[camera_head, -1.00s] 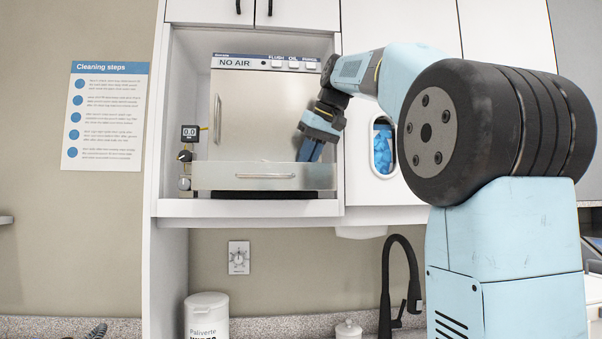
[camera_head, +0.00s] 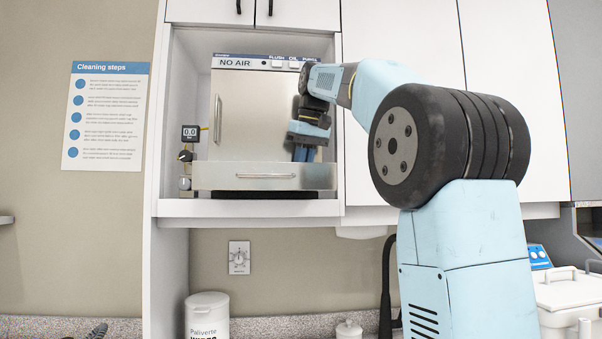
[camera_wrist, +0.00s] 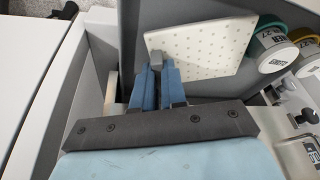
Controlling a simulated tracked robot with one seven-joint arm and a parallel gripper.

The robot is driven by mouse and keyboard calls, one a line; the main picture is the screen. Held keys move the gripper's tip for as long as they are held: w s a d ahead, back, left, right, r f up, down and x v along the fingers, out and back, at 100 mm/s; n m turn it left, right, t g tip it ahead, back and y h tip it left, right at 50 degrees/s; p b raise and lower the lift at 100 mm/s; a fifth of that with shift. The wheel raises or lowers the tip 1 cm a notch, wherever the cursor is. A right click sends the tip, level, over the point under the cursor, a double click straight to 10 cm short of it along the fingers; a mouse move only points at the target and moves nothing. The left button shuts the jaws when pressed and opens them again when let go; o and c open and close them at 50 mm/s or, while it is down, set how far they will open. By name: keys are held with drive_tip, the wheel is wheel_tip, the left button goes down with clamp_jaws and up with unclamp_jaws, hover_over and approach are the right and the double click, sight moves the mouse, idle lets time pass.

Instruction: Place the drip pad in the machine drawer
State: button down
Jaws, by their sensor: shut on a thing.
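The drip pad (camera_wrist: 212,42) is a pale, flat square with small dark dots. In the wrist view it is at the tips of my gripper's blue fingers (camera_wrist: 158,78), which are shut on it, and it lies at a slant. In the head view the fingers (camera_head: 303,154) point down behind the right part of the drawer front. The machine drawer (camera_head: 230,177) is a metal drawer with a bar handle, at the bottom of the machine marked NO AIR (camera_head: 255,115). The pad is hidden in the head view. I cannot tell whether it touches the drawer floor.
The machine stands in a white cabinet bay (camera_head: 328,208), with a small gauge (camera_head: 190,133) and knobs at its left. In the wrist view, containers with teal and yellow rims (camera_wrist: 272,48) are close right of the pad. A white canister (camera_head: 207,312) stands on the counter below.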

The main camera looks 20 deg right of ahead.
drive_tip(key=shift+w+a, duration=0.1)
drive_tip(key=shift+w, duration=0.05)
drive_tip(key=shift+f, duration=0.8)
drive_tip(key=c, duration=1.2)
unclamp_jaws()
drive_tip(key=shift+v, duration=3.75)
